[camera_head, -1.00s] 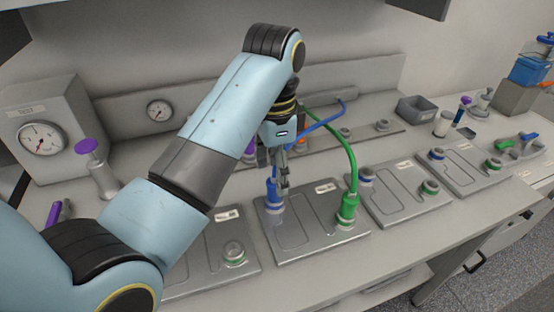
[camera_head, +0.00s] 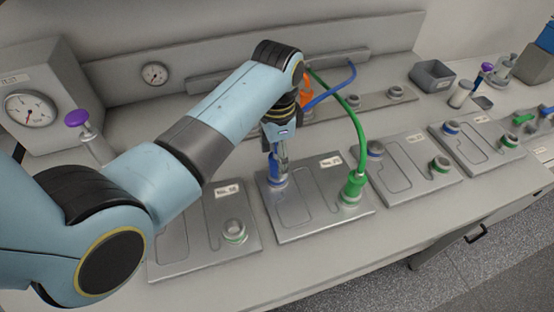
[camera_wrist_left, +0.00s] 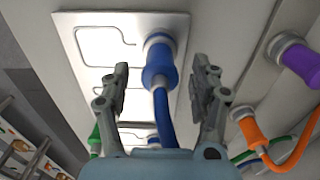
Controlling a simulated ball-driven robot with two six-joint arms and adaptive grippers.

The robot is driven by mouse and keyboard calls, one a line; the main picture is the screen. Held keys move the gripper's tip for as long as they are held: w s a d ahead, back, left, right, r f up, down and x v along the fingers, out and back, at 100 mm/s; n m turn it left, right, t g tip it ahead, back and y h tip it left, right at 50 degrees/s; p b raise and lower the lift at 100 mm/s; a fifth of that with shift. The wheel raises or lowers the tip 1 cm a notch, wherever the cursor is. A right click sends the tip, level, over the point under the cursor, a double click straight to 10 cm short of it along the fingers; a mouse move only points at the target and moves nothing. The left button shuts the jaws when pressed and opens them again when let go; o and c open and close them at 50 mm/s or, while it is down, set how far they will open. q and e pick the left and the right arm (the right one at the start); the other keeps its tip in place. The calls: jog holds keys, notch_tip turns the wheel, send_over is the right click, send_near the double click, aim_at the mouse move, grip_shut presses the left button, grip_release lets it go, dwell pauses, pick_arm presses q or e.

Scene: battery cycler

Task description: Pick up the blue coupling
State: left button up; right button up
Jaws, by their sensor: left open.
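The blue coupling (camera_head: 274,168) stands on the blue-ringed port at the upper left of a metal plate (camera_head: 310,222). A blue hose runs from it. In the left wrist view the blue coupling (camera_wrist_left: 158,66) lies between the two fingers, with clear gaps on both sides. My left gripper (camera_head: 277,160) points down over the coupling and is open; it also shows in the left wrist view (camera_wrist_left: 163,88). The gripper hides part of the coupling in the head view. My right gripper is not in view.
A green coupling (camera_head: 352,188) with a green hose stands on the same plate, to the right. In the left wrist view an orange coupling (camera_wrist_left: 246,124) and a purple coupling (camera_wrist_left: 297,62) are at the right. Neighbouring plates (camera_head: 415,168) flank this one.

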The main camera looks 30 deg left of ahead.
pick_arm(q)
jog(key=shift+f, duration=0.45)
jog(key=shift+w+f, duration=0.1)
jog(key=shift+f, duration=0.1)
jog(key=c, duration=0.4)
grip_shut()
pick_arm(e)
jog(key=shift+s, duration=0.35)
pick_arm(q)
jog(key=shift+r, duration=0.15)
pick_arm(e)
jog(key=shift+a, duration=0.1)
